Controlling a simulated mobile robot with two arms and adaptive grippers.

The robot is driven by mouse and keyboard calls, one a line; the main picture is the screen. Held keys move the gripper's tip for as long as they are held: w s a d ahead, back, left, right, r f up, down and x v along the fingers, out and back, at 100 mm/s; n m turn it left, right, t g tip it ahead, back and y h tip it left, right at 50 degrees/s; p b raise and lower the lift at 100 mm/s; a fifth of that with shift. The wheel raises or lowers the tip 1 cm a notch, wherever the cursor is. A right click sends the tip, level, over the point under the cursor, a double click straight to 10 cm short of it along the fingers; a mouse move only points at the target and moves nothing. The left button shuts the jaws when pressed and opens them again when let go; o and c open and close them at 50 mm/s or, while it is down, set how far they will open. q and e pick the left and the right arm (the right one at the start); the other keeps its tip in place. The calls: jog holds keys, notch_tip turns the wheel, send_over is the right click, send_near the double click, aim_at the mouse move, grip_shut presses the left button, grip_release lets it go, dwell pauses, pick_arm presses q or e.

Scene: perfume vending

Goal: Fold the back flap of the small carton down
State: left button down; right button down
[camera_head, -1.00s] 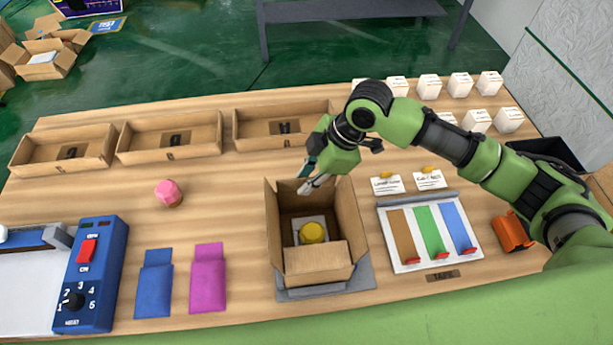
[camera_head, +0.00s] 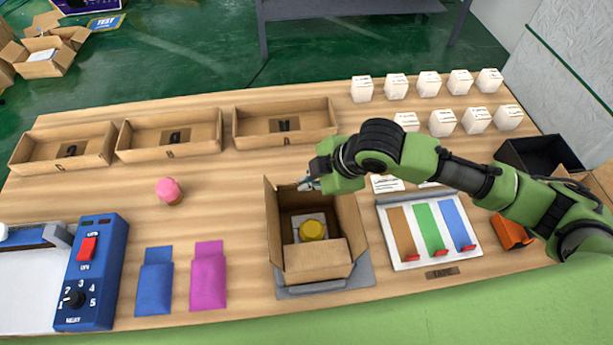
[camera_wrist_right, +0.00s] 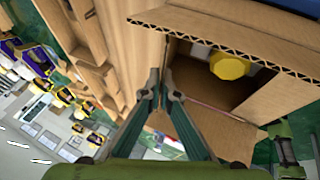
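The small open carton (camera_head: 316,262) stands on a grey plate (camera_head: 345,287) at the front middle of the table. A yellow round-topped item (camera_head: 312,230) lies inside it, also visible in the right wrist view (camera_wrist_right: 228,66). Its side and front panels stand raised. The back flap is partly hidden by my right gripper (camera_head: 305,184), which is at the carton's back edge. In the right wrist view, its fingers (camera_wrist_right: 163,92) converge with tips close together beside the carton's cardboard; nothing is clearly held. Contact with the flap cannot be told. My left gripper is not visible.
Three cardboard trays (camera_head: 175,142) line the back left. White boxes (camera_head: 442,122) stand at the back right. A rack with coloured strips (camera_head: 408,262) is right of the carton; blue and pink pouches (camera_head: 209,278) are left. Bare table lies around the pink item (camera_head: 169,191).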

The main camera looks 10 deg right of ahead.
jog(key=shift+s+f+n+t+b, duration=0.25)
jog(key=shift+s+t+b, duration=0.15)
jog(key=shift+t+b, duration=0.4)
jog(key=shift+s+f+n+t+b, duration=0.25)
jog(key=shift+s+t+b, duration=0.2)
jog(key=shift+t, duration=0.55)
jog(key=c, duration=2.3)
grip_release()
jog(key=shift+c, duration=0.2)
notch_tip(320, 180, up, 10)
